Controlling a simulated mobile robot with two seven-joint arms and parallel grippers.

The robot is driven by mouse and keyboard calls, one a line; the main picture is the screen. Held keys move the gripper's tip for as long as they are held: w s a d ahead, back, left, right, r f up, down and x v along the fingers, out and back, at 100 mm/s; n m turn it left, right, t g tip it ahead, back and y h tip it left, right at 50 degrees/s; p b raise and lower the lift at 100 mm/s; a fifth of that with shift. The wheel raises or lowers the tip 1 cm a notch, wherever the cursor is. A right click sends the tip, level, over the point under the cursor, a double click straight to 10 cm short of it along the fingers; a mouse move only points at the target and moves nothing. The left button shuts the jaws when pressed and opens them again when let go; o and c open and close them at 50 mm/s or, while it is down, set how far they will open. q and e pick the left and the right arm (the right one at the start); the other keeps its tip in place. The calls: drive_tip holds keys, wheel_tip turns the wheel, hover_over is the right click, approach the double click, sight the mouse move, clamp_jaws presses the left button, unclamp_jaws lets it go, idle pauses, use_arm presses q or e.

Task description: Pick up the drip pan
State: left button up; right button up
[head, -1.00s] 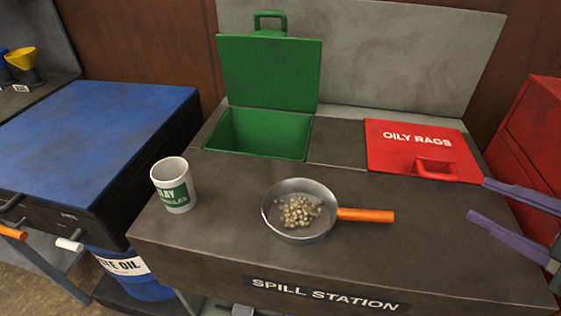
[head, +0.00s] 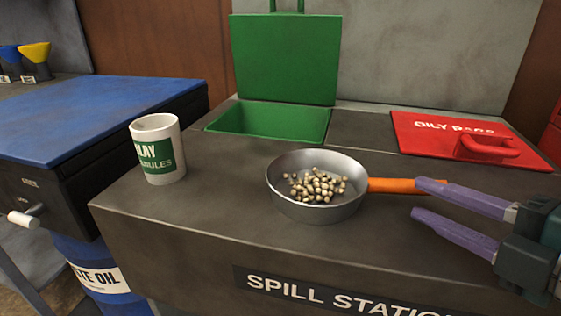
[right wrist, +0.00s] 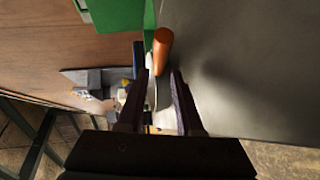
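The drip pan (head: 318,208) is a round metal pan with an orange handle (head: 392,185) pointing right, on the spill station's top. It holds a heap of pale granules (head: 318,186). My right gripper (head: 416,198) is open and empty at the handle's right end; its upper purple finger overlaps the handle end in the head view. My left gripper is not in view.
A white cup labelled clay granules (head: 158,150) stands left of the pan. Behind are an open green bin (head: 268,122) with its lid raised and a red oily rags lid (head: 460,140) with a handle. A blue-topped cabinet (head: 95,110) stands at left.

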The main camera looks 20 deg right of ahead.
sight(396, 190)
drive_tip(key=shift+b+x, duration=0.6)
drive_tip(key=shift+x, duration=2.1)
drive_tip(key=shift+a, duration=0.15)
clamp_jaws()
